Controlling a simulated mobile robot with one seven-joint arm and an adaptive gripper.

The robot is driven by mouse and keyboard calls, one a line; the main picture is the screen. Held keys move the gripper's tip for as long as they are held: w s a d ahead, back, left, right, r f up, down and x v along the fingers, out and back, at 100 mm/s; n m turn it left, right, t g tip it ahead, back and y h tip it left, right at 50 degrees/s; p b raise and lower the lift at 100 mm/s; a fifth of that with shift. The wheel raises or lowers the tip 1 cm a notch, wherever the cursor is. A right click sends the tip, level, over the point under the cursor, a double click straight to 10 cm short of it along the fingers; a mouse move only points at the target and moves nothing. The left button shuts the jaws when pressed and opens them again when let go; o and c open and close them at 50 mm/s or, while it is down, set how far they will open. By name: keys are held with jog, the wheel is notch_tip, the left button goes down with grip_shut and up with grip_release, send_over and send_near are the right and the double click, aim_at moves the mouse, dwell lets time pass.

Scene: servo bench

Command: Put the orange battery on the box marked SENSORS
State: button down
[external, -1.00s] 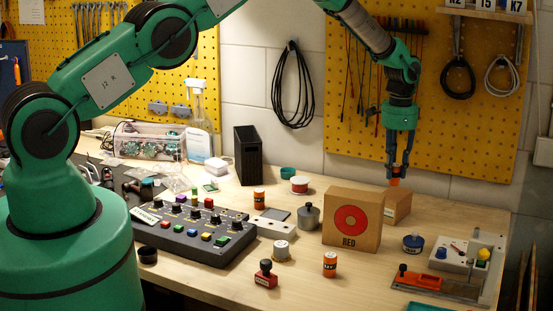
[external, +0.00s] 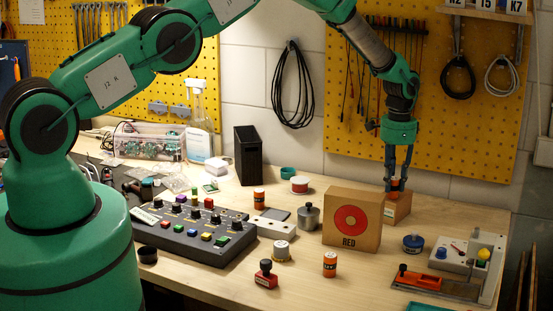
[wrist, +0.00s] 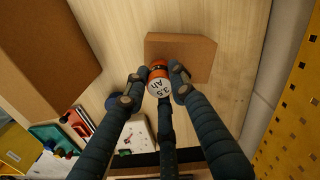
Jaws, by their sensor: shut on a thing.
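My gripper (external: 397,181) is shut on an orange battery (external: 395,186), at the small cardboard box (external: 399,209) behind the box marked RED (external: 351,220). In the wrist view the battery (wrist: 158,79), with a white end reading 3.5 Ah, sits between my fingertips. It overlaps the lower left edge of the small box (wrist: 190,52). I cannot tell whether the battery touches the box top. No SENSORS marking shows; the RED box partly hides the small box.
Other orange cylinders stand at the front (external: 330,264) and farther back (external: 259,199). The pegboard (external: 450,135) rises close behind my gripper.

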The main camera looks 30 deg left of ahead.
aim_at(394, 178)
jog(key=shift+f, duration=0.1)
jog(key=c, duration=1.4)
grip_release()
jog(key=shift+c, duration=0.2)
notch_tip(394, 178, up, 12)
jog(key=b, duration=0.1)
jog(key=shift+b, duration=0.4)
